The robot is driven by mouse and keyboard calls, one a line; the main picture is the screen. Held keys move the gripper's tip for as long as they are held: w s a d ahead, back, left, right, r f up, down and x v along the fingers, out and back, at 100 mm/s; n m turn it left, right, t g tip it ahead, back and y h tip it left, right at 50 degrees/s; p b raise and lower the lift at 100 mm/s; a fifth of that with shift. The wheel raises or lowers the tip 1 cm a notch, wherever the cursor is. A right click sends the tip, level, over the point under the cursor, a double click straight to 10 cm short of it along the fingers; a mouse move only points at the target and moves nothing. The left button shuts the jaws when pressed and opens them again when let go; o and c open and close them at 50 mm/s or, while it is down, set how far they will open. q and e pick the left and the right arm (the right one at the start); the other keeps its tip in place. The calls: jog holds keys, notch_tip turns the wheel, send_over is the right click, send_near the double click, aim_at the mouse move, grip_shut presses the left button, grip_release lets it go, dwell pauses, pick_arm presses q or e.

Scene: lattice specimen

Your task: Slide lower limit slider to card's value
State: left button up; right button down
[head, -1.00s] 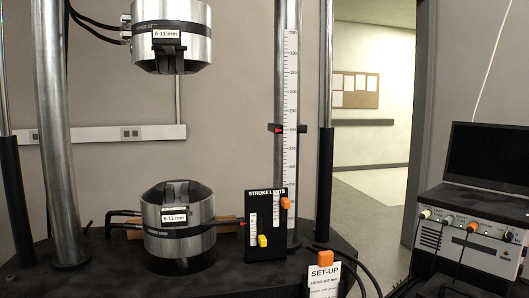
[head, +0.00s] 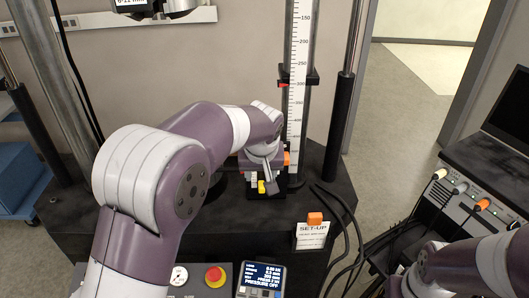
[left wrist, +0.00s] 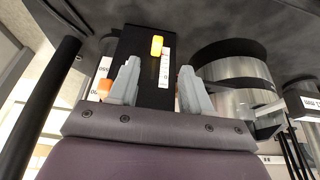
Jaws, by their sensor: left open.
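The black stroke limits panel (left wrist: 145,72) carries a yellow slider (left wrist: 157,46) beside a white scale strip and an orange slider (left wrist: 103,88) on its other side. In the head view the yellow slider (head: 261,187) sits lower than the orange slider (head: 287,158); my arm covers much of the panel. My left gripper (left wrist: 157,84) is open in front of the panel, its fingers either side of the yellow slider's line, with no visible grip on it. The white set-up card (head: 311,238) stands at the table's front; its small print is unreadable. My right gripper is out of view.
A tall ruler (head: 298,75) with a red pointer stands behind the panel. A metal cylinder (left wrist: 232,75) is close beside the panel in the wrist view. Black cables (head: 345,225) run right of the card. A red button (head: 215,276) and a display (head: 261,279) are in front.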

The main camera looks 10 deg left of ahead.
aim_at(262, 187)
pick_arm(q)
jog(key=x, duration=0.5)
jog(key=p+x, duration=0.1)
jog(key=x, duration=0.2)
jog(key=shift+w+d, duration=0.2)
jog(key=shift+w, duration=0.15)
jog(key=shift+a+f, duration=0.2)
jog(key=shift+f, duration=0.5)
jog(key=shift+w, duration=0.1)
grip_shut()
